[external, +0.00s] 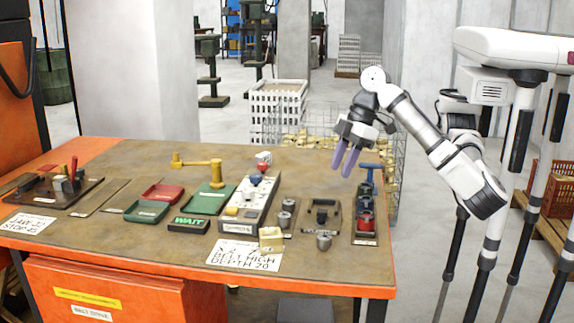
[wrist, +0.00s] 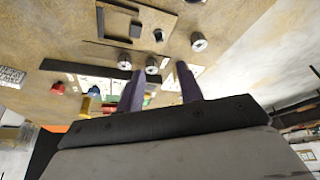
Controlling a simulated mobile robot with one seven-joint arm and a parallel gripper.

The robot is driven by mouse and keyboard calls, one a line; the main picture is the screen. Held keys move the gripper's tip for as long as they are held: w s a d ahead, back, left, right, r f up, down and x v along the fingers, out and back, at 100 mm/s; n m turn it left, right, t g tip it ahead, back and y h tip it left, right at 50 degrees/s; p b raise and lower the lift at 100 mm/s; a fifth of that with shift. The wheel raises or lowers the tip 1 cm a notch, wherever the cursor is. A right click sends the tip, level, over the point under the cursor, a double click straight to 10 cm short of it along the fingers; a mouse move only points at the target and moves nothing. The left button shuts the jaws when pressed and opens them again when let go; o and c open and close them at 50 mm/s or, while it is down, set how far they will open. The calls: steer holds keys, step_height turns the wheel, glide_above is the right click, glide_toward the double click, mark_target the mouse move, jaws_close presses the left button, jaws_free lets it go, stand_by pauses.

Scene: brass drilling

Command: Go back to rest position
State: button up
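My gripper (external: 345,162) hangs above the right end of the brown workbench (external: 150,243), its purple fingers pointing down. In the wrist view the two fingers (wrist: 160,78) stand apart, with bench parts seen beyond the gap and nothing clearly held. The arm is bent, reaching from the right side of the external view over the bench edge. The fingertips look apart from the rack with red and blue parts (external: 366,205) below and beside them.
The bench holds a brass block (external: 271,239), a grey button panel (external: 250,205), a green tray (external: 208,199), a red tray (external: 164,192) and small metal cylinders (external: 324,241). A wire basket (external: 392,165) stands behind the bench.

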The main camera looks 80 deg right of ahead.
mark_target(319, 218)
stand_by(0.7)
steer(key=b+x, duration=0.1)
steer(key=x, duration=1.2)
steer(key=shift+w+f, duration=0.1)
steer(key=shift+f, duration=0.2)
steer(key=shift+r, duration=0.1)
